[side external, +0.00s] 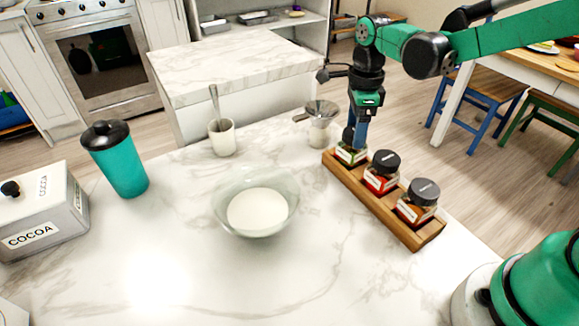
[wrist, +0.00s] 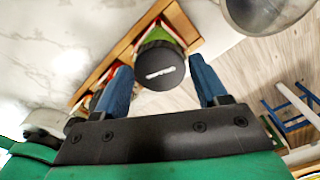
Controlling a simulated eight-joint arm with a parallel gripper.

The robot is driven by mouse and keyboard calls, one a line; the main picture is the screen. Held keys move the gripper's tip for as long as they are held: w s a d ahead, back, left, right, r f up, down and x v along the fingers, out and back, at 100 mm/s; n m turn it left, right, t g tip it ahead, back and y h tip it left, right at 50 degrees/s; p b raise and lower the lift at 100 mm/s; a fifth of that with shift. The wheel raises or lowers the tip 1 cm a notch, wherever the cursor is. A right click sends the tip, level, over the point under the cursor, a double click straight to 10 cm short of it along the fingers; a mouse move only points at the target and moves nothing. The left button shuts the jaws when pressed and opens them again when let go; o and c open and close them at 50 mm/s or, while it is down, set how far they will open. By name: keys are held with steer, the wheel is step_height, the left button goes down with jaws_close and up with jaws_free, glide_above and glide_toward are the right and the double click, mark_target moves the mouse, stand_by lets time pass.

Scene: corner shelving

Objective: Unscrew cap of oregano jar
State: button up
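The likely oregano jar (side external: 350,154) has a green label and stands in the far-left end of the wooden spice rack. Its black cap (wrist: 159,66) faces the wrist camera; the white lettering on it is too blurred to read. My gripper (side external: 357,135) points down directly over this jar. In the wrist view my gripper (wrist: 158,64) has its two blue fingers spread, one on each side of the cap, with gaps between. In the side view the fingers hide most of the cap, so their exact height against it is unclear.
The wooden rack (side external: 429,237) also holds a red-labelled jar (side external: 380,178) and an orange-red jar (side external: 416,205) close by. A cup with a metal strainer (side external: 319,132) stands just left of my gripper. A glass bowl (side external: 228,191) sits mid-counter; the front counter is clear.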

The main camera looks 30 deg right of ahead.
jaws_close()
steer(key=n, duration=0.4)
steer(key=shift+n, duration=0.3)
steer(key=n, duration=0.4)
steer(key=shift+r, duration=2.1)
